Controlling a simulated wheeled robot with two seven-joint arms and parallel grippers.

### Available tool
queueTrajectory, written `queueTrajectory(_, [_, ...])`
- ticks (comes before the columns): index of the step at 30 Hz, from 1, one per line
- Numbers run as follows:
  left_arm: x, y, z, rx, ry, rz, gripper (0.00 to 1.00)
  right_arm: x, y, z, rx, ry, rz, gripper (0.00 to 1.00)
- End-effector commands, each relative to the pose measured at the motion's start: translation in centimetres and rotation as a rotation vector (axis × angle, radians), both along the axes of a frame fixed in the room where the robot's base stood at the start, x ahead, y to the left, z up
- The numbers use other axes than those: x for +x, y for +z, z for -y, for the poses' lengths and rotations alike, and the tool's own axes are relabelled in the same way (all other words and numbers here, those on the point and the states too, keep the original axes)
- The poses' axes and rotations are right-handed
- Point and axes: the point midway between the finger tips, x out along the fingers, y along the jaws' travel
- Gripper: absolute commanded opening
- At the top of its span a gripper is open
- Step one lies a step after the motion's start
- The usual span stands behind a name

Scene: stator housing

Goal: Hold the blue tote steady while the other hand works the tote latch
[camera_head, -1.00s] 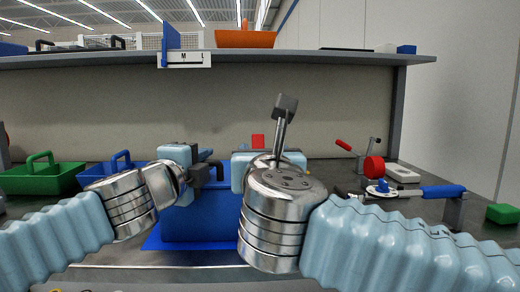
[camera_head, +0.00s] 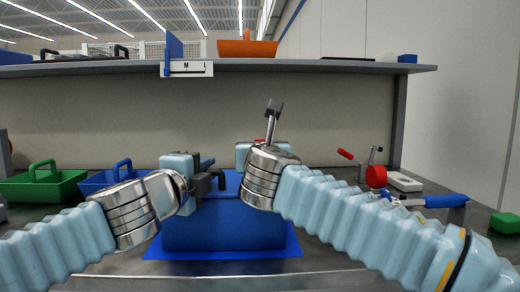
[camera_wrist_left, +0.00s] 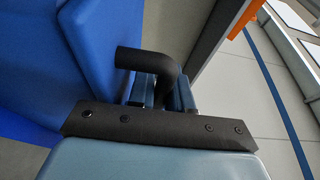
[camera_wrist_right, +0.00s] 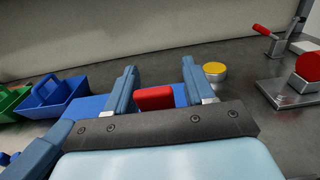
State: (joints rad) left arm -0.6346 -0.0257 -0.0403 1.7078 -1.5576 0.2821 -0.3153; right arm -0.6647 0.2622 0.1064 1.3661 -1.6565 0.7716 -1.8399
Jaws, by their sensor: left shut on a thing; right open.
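The blue tote (camera_head: 225,226) stands on a blue mat (camera_head: 278,250) at the front middle of the bench. My left gripper (camera_head: 207,167) is shut on the tote's dark bent handle (camera_head: 219,181), which also shows in the left wrist view (camera_wrist_left: 150,60). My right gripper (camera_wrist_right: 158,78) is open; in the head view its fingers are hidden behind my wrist. In the right wrist view a red block (camera_wrist_right: 154,98) shows between its two fingers, with blue behind it. I cannot tell whether this is the tote latch or whether the fingers touch it.
A green tote (camera_head: 45,184) and a second blue tote (camera_head: 110,178) stand at the left. A red-handled clamp (camera_head: 376,177) and a blue-handled tool (camera_head: 446,201) are at the right. A yellow-topped button (camera_wrist_right: 215,69) stands beyond my right gripper. A shelf (camera_head: 300,66) spans above.

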Motion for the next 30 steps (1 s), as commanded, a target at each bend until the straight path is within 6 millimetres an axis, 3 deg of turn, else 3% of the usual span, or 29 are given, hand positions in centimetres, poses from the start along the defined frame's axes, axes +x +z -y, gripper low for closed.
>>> queueTrajectory(4, [0.02,-0.07,0.00,-0.003,0.000,-0.002,0.00,-0.01,-0.02,-0.01,0.000,0.000,0.000,0.52])
queueTrajectory(14, [0.01,-0.06,-0.01,-0.003,0.000,-0.002,0.00,-0.03,-0.04,-0.01,0.000,0.000,0.000,0.01])
queueTrajectory(23, [0.01,-0.06,-0.01,-0.003,0.000,-0.002,0.00,-0.13,0.00,0.03,-0.001,-0.003,0.017,0.00])
queueTrajectory(30, [0.01,-0.06,-0.01,-0.003,0.000,-0.002,0.00,-0.89,0.45,0.15,-0.004,-0.006,0.160,0.00])
